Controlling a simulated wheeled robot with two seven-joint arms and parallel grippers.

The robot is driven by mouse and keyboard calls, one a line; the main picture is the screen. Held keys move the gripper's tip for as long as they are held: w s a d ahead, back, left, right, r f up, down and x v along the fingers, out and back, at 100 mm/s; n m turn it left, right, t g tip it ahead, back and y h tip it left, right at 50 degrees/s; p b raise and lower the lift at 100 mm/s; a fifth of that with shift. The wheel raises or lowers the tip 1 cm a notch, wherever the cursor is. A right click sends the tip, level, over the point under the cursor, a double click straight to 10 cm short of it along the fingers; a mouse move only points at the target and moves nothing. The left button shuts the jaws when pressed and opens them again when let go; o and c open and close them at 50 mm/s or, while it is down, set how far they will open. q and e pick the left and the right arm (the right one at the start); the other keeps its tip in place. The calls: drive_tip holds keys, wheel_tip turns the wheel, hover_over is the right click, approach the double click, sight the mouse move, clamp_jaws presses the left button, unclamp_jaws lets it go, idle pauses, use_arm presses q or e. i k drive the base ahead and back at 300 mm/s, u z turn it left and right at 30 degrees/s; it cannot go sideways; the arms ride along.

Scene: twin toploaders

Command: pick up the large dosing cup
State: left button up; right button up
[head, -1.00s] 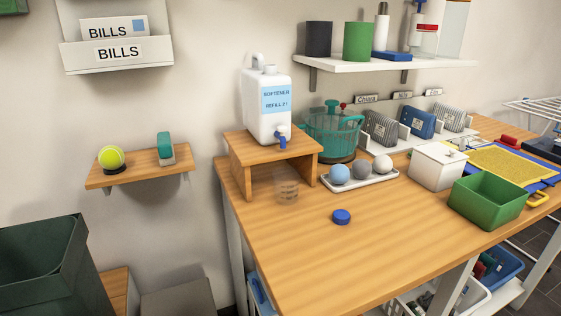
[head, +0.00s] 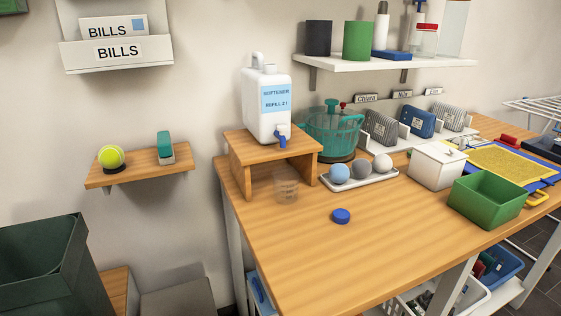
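A clear, see-through cup (head: 286,187), which looks like the dosing cup, stands upright on the wooden table at the front of the small wooden stand, below the tap of the softener canister. Its outline is faint against the wood. I cannot tell its size class from any marking. Neither of my grippers is in view.
The white softener canister (head: 265,105) with a blue tap sits on the wooden stand (head: 240,160). A blue cap (head: 341,216) lies on the table (head: 310,260). A white tray (head: 350,183) holds three balls. A green bin (head: 487,202) stands right. The table's front left is clear.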

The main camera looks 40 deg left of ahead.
sight(286, 185)
drive_tip(key=z, duration=1.95)
drive_tip(key=k, duration=0.4)
drive_tip(key=u, duration=2.25)
